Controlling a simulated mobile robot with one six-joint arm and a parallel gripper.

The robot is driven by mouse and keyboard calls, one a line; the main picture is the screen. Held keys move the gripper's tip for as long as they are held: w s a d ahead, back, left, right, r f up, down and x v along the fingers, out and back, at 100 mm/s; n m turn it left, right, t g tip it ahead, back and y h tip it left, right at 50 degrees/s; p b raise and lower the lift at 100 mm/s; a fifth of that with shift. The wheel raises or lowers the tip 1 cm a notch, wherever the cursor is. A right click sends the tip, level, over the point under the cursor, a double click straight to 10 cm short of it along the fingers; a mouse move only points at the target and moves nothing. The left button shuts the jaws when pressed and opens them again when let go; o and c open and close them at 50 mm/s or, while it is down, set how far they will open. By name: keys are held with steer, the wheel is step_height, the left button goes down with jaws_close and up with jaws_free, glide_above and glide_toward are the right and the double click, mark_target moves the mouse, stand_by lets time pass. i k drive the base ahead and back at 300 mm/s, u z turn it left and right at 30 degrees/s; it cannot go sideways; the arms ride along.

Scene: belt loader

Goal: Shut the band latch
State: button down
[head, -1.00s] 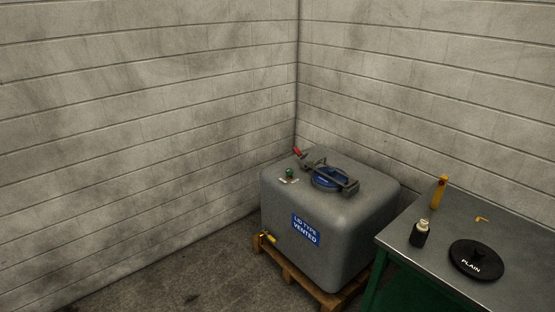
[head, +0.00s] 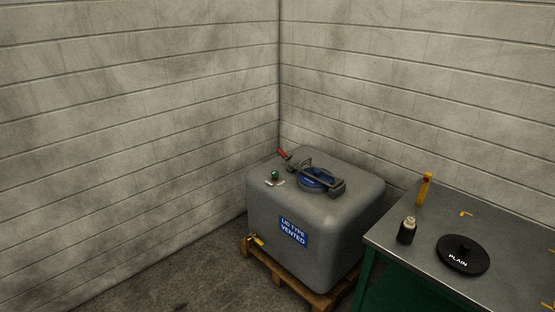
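A grey tank (head: 335,215) stands on a wooden pallet in the corner, with a blue label reading "LID TYPE VENTED". On its top sits a blue lid (head: 316,179) inside a dark band. The band latch (head: 283,155) appears as a red-tipped lever sticking up and outward at the lid's back left. It looks raised, but it is too small to tell for certain. A dark grey bar-like piece (head: 337,188) lies at the lid's right side. My gripper is not in view.
A green and red-marked fitting (head: 275,176) is on the tank top. The pallet (head: 289,286) carries a yellow item (head: 256,240). A metal-topped bench (head: 400,253) at right holds a black "PLAIN" lid (head: 462,254), a bottle (head: 407,231) and a yellow tool (head: 425,188).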

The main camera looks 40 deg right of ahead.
mark_target(282, 154)
steer(key=i, duration=0.95)
steer(key=u, duration=0.05)
